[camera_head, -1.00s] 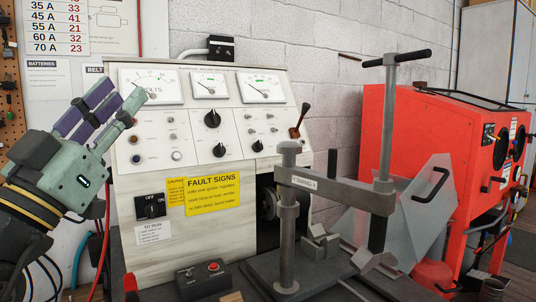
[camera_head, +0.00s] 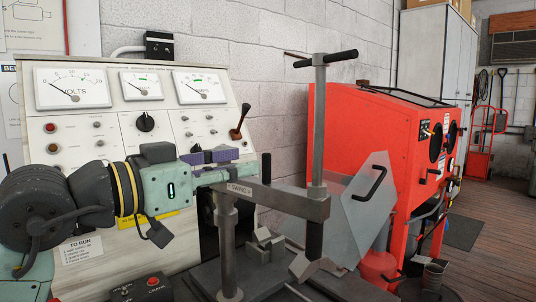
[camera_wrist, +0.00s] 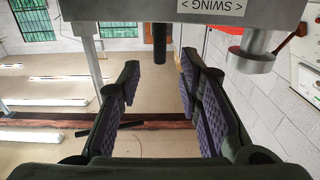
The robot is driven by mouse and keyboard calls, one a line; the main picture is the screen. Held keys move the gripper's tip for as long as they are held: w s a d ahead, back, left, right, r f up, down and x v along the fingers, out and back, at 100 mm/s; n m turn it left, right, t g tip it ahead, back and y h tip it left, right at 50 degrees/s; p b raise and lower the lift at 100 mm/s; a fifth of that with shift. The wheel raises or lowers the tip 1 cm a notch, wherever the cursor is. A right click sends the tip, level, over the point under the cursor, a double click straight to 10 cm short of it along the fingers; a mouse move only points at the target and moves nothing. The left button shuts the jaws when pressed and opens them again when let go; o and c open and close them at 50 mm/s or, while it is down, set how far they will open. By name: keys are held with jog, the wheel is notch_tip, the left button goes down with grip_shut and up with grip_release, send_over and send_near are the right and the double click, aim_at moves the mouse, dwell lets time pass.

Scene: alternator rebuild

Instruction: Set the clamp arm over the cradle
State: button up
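The clamp arm (camera_head: 288,203) is a grey bar labelled SWING, carried on an upright post (camera_head: 228,255). Its right end holds a tall T-handled screw (camera_head: 319,120). The label also shows in the wrist view (camera_wrist: 212,6). The grey block cradle (camera_head: 266,247) is on the base plate, behind and below the bar; exact alignment is unclear. My gripper (camera_head: 232,166) is at the bar's post end and hides the post top. In the wrist view my gripper (camera_wrist: 158,72) has its purple-padded fingers apart with nothing between them; the bar crosses beyond their tips.
The gauge test bench (camera_head: 110,110) stands close behind my arm. A small box with a red button (camera_head: 142,288) sits at the front. A red cabinet (camera_head: 385,130) and a translucent panel with a black handle (camera_head: 350,205) stand right of the clamp.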

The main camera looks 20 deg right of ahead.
aim_at(263, 160)
jog(key=p+x, duration=0.1)
jog(key=x, duration=0.5)
jog(key=shift+w+d, duration=0.15)
jog(key=shift+d, duration=0.25)
jog(key=shift+c, duration=0.6)
grip_shut()
